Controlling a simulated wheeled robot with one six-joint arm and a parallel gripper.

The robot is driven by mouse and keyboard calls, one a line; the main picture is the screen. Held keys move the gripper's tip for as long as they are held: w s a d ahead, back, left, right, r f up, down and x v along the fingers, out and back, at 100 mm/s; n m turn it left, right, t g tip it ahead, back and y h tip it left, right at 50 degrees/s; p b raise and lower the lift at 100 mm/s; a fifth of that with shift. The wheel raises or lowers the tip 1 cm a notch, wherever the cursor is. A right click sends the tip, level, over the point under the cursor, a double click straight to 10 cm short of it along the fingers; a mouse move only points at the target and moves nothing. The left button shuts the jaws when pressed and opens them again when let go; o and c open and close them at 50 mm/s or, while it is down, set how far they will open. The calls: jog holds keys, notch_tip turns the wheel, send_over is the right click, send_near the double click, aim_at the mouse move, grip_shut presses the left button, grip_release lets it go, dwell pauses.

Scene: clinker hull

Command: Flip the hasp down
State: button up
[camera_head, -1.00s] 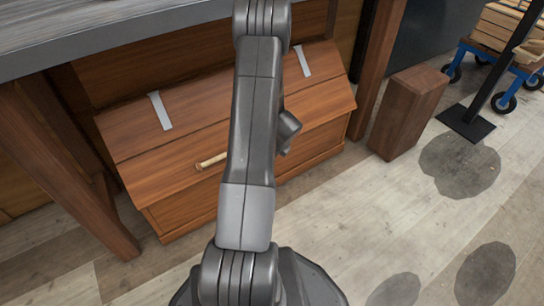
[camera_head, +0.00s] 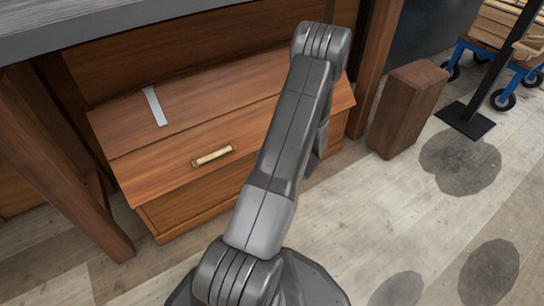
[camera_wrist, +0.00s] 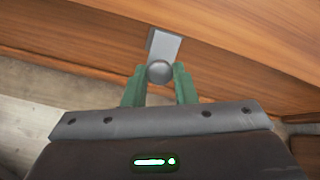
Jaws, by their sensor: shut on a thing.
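A wooden chest (camera_head: 190,185) with a closed sloping lid (camera_head: 150,160) stands under the bench in the head view. In the wrist view, a grey metal hasp (camera_wrist: 165,44) with a round knob lies against the wood. My gripper (camera_wrist: 160,74) has its two green fingers on either side of the knob and is shut on it. The plate runs from the knob toward the top of the picture. In the head view my arm hides the gripper and the hasp.
A pale handle (camera_head: 212,156) is on the lid, and a grey strap (camera_head: 155,107) lies at its upper left. A wooden block (camera_head: 406,110) stands right of the chest. A bench (camera_head: 100,38) overhangs it, with a brace (camera_head: 65,165) at left.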

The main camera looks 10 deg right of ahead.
jog(key=shift+w+a+f+t+y, duration=0.1)
jog(key=shift+w+f+t+y, duration=0.45)
jog(key=shift+t, duration=1)
jog(key=shift+w+a+f+t+y, duration=0.15)
jog(key=shift+f+t+y, duration=0.45)
jog(key=shift+f+t, duration=0.7)
jog(key=shift+w+f+t+y, duration=0.35)
jog(key=shift+f+t+y, duration=0.25)
jog(key=shift+t, duration=1.15)
jog(key=shift+w, duration=0.1)
jog(key=o, duration=1)
jog(key=shift+f, duration=0.1)
jog(key=p+v, duration=0.3)
jog(key=v, duration=1.1)
jog(key=shift+a+f, duration=0.1)
jog(key=shift+w, duration=0.1)
